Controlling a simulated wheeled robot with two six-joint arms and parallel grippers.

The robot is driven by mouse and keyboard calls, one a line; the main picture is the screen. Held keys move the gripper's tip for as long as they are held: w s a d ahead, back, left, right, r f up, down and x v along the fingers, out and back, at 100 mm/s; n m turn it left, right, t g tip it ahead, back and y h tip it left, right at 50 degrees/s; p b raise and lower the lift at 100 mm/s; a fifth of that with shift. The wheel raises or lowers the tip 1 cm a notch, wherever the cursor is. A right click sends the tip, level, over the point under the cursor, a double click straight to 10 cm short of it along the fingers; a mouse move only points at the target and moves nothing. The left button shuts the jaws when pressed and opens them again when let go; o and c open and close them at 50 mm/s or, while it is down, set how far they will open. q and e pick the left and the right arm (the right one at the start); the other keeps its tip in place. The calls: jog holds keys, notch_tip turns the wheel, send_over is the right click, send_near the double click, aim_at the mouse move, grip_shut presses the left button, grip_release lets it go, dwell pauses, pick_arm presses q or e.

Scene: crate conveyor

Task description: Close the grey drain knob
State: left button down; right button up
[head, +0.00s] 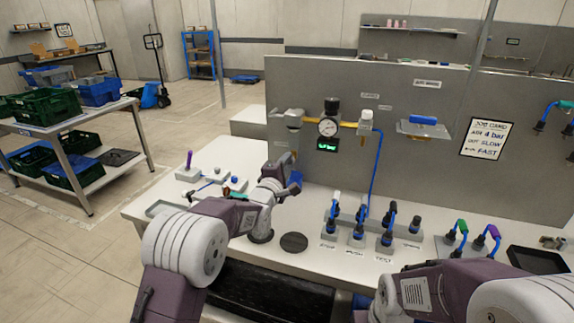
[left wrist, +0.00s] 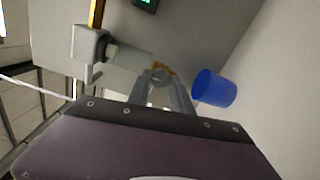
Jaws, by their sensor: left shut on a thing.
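The grey drain knob (left wrist: 160,75) shows in the left wrist view as a small rounded grey piece at the lower end of a grey cylindrical bowl (left wrist: 128,55). My left gripper (left wrist: 162,84) has its two grey fingers on either side of the knob and is shut on it. In the head view, my left gripper (head: 284,167) reaches up beneath the grey filter unit (head: 293,118) on the panel. The knob is hidden there by the gripper. My right arm enters at the lower right of the head view, and its gripper is not seen.
A blue cup-like piece (left wrist: 213,88) is just right of my left fingers in the wrist view. Several hose fittings (head: 360,228) stand on the white bench (head: 310,255).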

pick_arm(q)
jog(key=shift+f, duration=0.1)
dwell(0.4)
jog(key=c, duration=1.1)
grip_release()
jog(key=shift+c, duration=0.2)
jog(key=v, duration=0.9)
jog(key=shift+b, duration=0.3)
